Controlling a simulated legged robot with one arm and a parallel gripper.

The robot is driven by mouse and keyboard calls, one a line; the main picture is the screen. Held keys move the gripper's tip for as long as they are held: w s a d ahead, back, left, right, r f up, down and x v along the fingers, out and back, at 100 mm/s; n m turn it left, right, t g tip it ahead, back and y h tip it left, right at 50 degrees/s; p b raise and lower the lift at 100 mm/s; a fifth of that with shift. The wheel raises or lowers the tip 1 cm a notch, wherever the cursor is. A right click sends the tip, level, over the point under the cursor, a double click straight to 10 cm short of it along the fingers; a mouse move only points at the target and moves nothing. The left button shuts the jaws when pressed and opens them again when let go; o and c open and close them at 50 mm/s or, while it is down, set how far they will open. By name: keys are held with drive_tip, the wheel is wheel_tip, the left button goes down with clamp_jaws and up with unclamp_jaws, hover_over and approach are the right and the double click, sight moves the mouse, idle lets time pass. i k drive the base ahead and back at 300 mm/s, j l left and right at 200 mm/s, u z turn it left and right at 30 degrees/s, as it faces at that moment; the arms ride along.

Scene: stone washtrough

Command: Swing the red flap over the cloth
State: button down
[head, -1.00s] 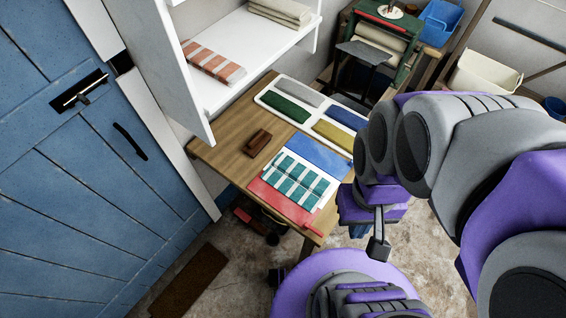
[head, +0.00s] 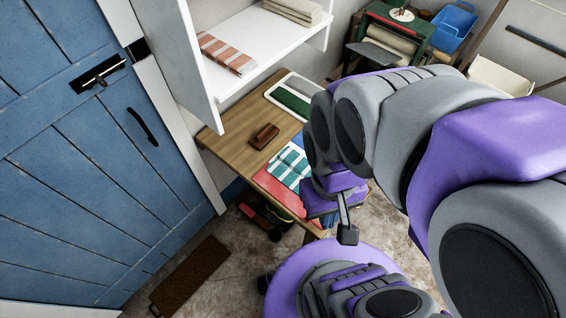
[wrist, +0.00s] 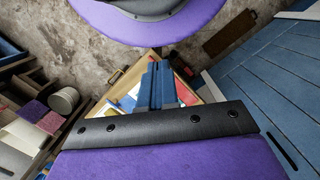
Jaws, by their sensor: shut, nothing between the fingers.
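The red flap (head: 268,181) lies on the table, and the teal-and-white striped cloth (head: 288,167) lies over part of it, uncovered. A strip of blue flap (head: 298,141) shows beyond the cloth. My arm hides the right side of all three. My wrist hangs at the table's front right corner in the head view. My gripper (wrist: 159,68) is shut and empty in the wrist view, its blue fingers pointing toward the table, where some red (wrist: 186,93) shows beside them. I cannot tell how far the fingertips are from the flap.
A brown block (head: 264,136) sits on the wooden table (head: 232,148) left of the cloth. A white tray (head: 276,96) with folded cloths lies behind, partly hidden by my arm. A white shelf (head: 270,45) overhangs the back left. The blue door (head: 85,170) stands left.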

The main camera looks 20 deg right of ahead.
sight(287, 197)
drive_tip(key=k+l, duration=0.1)
drive_tip(key=k, duration=0.45)
drive_tip(key=k+l+z, duration=0.1)
drive_tip(key=k, duration=0.45)
